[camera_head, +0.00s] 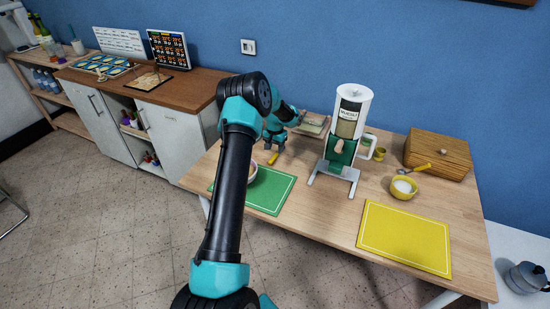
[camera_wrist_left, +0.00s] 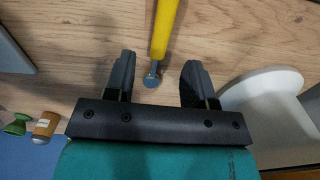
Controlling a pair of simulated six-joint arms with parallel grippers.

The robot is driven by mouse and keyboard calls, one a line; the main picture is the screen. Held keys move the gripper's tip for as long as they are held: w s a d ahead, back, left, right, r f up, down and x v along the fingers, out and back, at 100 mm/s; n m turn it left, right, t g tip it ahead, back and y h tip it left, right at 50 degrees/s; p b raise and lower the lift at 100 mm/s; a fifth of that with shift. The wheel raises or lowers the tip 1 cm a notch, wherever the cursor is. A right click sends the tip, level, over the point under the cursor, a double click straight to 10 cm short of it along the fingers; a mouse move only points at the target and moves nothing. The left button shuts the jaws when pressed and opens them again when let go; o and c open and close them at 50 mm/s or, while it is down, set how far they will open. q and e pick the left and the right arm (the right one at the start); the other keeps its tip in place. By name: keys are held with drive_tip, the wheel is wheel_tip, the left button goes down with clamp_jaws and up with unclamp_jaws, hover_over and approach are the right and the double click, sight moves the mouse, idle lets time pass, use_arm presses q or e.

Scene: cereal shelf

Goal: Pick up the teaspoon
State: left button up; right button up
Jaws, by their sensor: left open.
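A yellow-handled utensil, which looks like the teaspoon (camera_head: 272,158), lies on the wooden table just behind the green mat. In the left wrist view its yellow handle (camera_wrist_left: 163,30) runs in from the top and its small grey end lies between the fingers. My left gripper (camera_head: 277,145) is just above and beside it, pointing down; in the wrist view its two fingers (camera_wrist_left: 158,68) are spread apart on either side of the grey end, not closed on it. A second spoon (camera_head: 414,168) rests by the yellow bowl (camera_head: 403,188). My right gripper is not in view.
The muesli dispenser (camera_head: 349,105) stands right of the gripper. A bowl (camera_head: 251,173), partly hidden by my arm, is on the green mat (camera_head: 270,192). A wooden box (camera_head: 437,152) stands at the back right. The yellow mat (camera_head: 404,238) is bare.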

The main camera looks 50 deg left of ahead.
sight(275, 155)
use_arm(q)
wheel_tip(275, 155, down, 4)
drive_tip(key=shift+f, duration=0.1)
drive_tip(key=shift+c, duration=0.2)
idle(0.3)
clamp_jaws()
